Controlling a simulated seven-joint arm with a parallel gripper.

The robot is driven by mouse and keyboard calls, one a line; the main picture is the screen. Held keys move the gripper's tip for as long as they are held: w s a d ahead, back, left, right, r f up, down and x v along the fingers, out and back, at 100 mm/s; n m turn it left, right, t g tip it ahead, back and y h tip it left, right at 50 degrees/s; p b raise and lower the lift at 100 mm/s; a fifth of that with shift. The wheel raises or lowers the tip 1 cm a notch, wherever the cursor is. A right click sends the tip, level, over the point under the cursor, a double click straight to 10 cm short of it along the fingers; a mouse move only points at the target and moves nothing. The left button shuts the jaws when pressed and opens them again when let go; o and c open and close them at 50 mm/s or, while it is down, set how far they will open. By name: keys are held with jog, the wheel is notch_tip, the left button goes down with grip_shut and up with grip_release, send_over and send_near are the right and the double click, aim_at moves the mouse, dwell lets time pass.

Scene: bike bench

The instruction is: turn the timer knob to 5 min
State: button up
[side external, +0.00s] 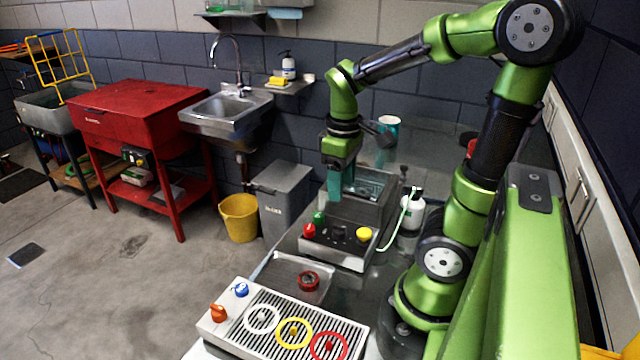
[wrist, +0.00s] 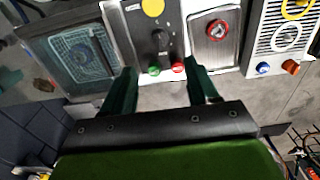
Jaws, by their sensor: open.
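The washer unit (side external: 335,250) is a grey box with an open tank behind its sloped control panel. A black knob (side external: 338,233), which looks like the timer knob, sits mid-panel between the red and green buttons and the yellow button. In the wrist view the black knob (wrist: 158,40) lies beyond the fingertips. Its scale is too small to read, so I cannot tell its setting. My gripper (side external: 341,190) points down above the tank area, behind the panel. In the wrist view my gripper (wrist: 162,68) has its two teal fingers apart, with nothing between them. It appears clear of the knob.
The green button (side external: 319,217) and red button (side external: 309,230) are left of the knob; the yellow button (side external: 364,234) is right. A tray with a red-rimmed round part (side external: 308,281) lies in front. A white bottle (side external: 412,208) stands right of the washer, a teal cup (side external: 388,128) behind.

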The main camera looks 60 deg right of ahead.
aim_at(340, 226)
notch_tip(340, 226, down, 12)
jog(key=shift+r, duration=0.2)
jog(key=c, duration=1)
jog(key=shift+c, duration=0.2)
